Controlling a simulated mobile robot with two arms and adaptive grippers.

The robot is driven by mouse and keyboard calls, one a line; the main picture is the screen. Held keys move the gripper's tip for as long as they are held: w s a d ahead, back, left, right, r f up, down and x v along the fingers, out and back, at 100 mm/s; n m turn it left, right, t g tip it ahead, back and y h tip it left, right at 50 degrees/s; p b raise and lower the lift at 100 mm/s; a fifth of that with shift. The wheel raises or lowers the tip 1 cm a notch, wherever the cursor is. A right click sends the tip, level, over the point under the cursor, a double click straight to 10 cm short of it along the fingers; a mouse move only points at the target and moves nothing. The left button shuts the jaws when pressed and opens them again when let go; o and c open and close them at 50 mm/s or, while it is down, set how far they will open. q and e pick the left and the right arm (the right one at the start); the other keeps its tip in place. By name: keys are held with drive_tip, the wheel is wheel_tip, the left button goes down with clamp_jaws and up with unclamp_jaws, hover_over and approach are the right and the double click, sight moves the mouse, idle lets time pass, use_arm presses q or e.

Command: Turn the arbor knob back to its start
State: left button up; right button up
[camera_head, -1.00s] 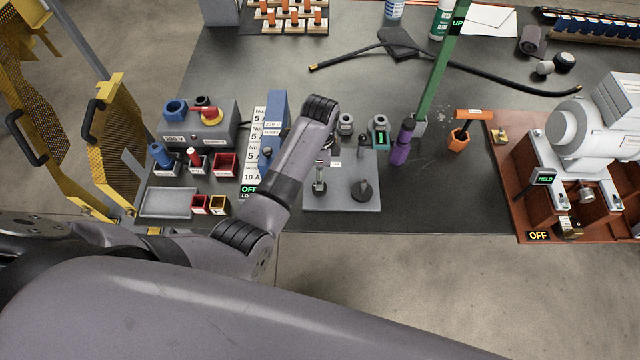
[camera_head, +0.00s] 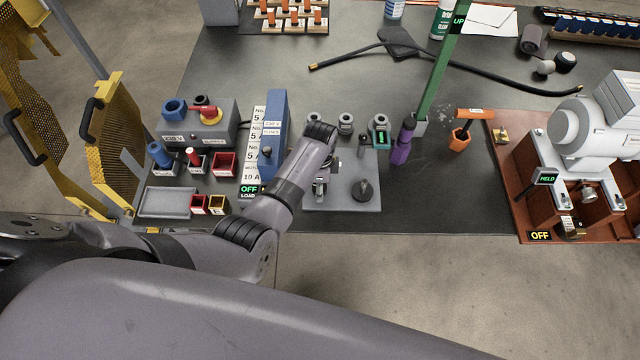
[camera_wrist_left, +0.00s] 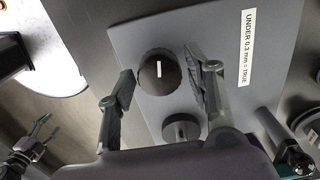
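The knob (camera_wrist_left: 160,74), a dark, ridged round piece with a short white mark on top, sits on a grey plate (camera_wrist_left: 215,30) in the left wrist view. My left gripper (camera_wrist_left: 164,84) has its two fingers spread, one on each side of the knob. The right-hand finger is close to its rim; I cannot tell whether it touches.
A smaller round grey piece (camera_wrist_left: 181,128) stands beside the knob.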

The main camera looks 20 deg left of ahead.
use_arm(q)
drive_tip(key=c, duration=0.9)
drive_tip(key=shift+o, duration=0.2)
drive_tip(key=shift+n, duration=0.3)
drive_tip(key=n+p, duration=0.2)
drive_tip(key=n, duration=0.1)
drive_tip(key=shift+r, duration=0.1)
drive_tip(key=n+p, duration=0.1)
drive_tip(key=n, duration=0.3)
drive_tip(key=shift+p, duration=0.3)
drive_tip(key=n+p, duration=0.1)
drive_tip(key=n, duration=0.5)
drive_tip(key=shift+n, duration=0.4)
drive_tip(key=n, duration=0.5)
drive_tip(key=shift+a+n+p, duration=0.1)
drive_tip(key=shift+n+p, duration=0.2)
